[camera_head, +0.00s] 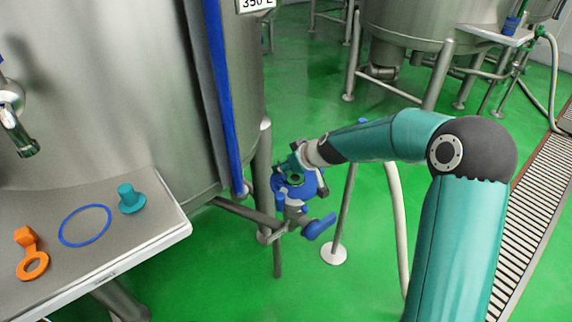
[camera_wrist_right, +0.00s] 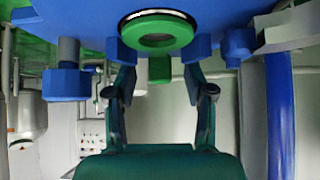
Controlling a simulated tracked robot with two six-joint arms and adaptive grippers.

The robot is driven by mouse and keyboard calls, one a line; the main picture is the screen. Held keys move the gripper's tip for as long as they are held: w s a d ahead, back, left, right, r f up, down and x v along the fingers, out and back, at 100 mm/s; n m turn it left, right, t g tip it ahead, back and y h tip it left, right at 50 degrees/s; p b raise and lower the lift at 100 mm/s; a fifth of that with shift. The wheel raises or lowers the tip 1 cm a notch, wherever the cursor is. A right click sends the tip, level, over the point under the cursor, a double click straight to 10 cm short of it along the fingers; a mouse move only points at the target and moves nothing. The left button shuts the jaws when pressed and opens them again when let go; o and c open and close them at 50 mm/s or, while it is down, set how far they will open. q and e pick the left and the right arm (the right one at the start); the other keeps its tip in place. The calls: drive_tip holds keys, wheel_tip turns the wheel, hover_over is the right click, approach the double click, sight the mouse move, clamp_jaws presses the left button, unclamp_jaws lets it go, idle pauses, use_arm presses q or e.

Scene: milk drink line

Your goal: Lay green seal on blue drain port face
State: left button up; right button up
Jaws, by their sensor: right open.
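The green seal (camera_wrist_right: 157,29) is a ring with a small tab. In the right wrist view it lies over the opening of the blue drain port face (camera_wrist_right: 80,32), inside a dark and pale rim, and looks flat against it. My right gripper (camera_wrist_right: 158,62) is open, with its fingertips apart on either side of the seal's tab and a visible gap on both sides. In the head view my right gripper (camera_head: 292,159) is at the blue drain port (camera_head: 308,187), partly covering it. My left gripper is not in view.
A metal shelf (camera_head: 148,238) at left carries an orange ring with a handle (camera_head: 31,256), a blue ring (camera_head: 64,239) and a teal plug (camera_head: 130,199). A steel tank (camera_head: 100,90) stands behind. A blue valve handle (camera_head: 320,227) hangs below the port. Green floor is open around.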

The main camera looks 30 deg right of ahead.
drive_tip(key=v, duration=1.2)
drive_tip(key=shift+f, duration=0.1)
